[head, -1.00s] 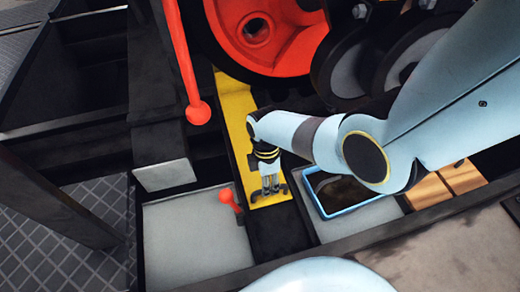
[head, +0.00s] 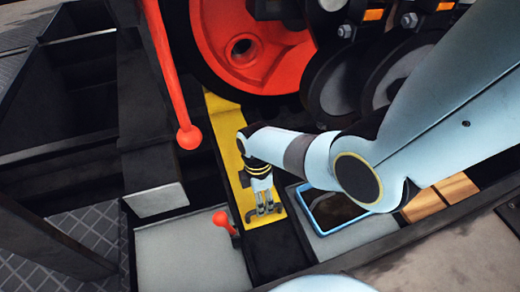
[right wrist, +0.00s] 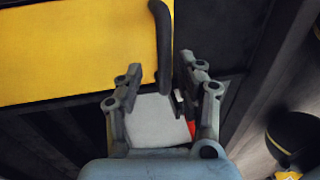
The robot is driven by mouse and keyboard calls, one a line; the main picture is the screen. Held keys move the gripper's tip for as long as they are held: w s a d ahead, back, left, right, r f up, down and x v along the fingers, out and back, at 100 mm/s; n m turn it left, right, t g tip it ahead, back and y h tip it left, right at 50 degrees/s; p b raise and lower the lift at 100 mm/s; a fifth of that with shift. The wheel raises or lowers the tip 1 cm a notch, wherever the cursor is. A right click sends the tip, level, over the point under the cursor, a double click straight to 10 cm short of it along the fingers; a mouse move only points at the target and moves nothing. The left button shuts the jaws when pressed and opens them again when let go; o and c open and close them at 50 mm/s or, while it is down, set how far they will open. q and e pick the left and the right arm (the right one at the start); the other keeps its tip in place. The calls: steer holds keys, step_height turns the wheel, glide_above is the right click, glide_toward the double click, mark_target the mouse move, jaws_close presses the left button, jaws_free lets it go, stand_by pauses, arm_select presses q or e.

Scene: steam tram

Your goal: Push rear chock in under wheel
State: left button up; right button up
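The large red wheel (head: 262,62) is at the top of the head view. A long yellow piece (head: 222,130), which may be the rear chock, runs from beside the wheel towards me. It also fills the upper left of the right wrist view (right wrist: 70,55), with a black bar (right wrist: 163,45) at its right edge. My right gripper (head: 265,209) points down over the near end of the yellow piece. In the right wrist view my right gripper (right wrist: 160,80) has its fingers apart, with the bar's lower end between them. Contact cannot be told. My left gripper is not in view.
A red-knobbed lever (head: 190,137) hangs left of the yellow piece. A small red-knobbed lever (head: 222,220) stands by a grey panel (head: 185,255). A blue-rimmed tray (head: 312,222) and wooden blocks (head: 440,194) lie right of the gripper. Dark beams enclose the area.

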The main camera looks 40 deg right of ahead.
step_height(320, 180, up, 11)
steer(key=w, duration=0.2)
steer(key=shift+d, duration=0.35)
